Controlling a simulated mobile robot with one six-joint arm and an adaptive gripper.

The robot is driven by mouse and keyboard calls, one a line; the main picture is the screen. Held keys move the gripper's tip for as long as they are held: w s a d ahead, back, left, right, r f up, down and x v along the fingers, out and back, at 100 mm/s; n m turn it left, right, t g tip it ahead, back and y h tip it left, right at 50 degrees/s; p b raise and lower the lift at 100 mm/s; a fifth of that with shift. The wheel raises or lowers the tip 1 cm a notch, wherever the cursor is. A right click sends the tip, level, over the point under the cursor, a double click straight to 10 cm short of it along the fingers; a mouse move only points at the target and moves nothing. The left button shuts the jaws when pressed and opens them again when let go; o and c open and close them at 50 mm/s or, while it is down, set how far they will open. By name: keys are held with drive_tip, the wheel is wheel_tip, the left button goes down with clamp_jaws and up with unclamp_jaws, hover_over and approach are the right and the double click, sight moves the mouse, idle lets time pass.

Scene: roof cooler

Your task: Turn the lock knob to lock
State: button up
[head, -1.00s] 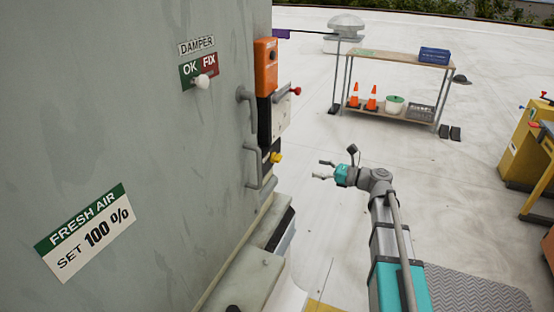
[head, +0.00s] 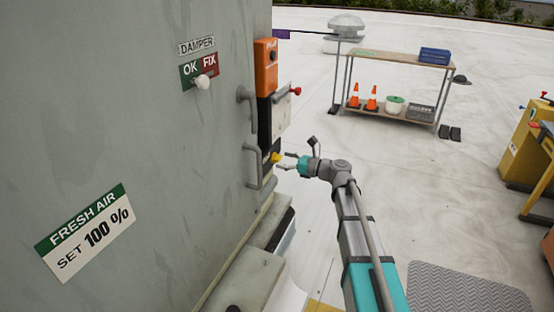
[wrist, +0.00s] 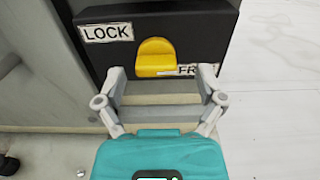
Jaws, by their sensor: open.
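The yellow lock knob (wrist: 157,58) sits on a dark panel (wrist: 200,30) in the wrist view. A LOCK label (wrist: 107,32) is at its upper left, and a partly hidden label starting with FR (wrist: 188,70) is at its lower right. In the head view the knob (head: 276,157) shows low on the side of the cabinet. My gripper (head: 284,160) is just right of it. In the wrist view my gripper's (wrist: 163,82) two fingers are spread apart, below and to either side of the knob. Nothing is between the fingertips except the view of the knob; contact cannot be told.
The grey cabinet (head: 120,130) fills the left, with handles (head: 252,165) close to the knob. An orange box (head: 266,66) and a red knob (head: 297,91) are above. A shelf table (head: 400,57) stands far back. Open roof floor lies to the right.

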drive_tip(key=shift+w+a, duration=0.25)
drive_tip(key=shift+a, duration=0.4)
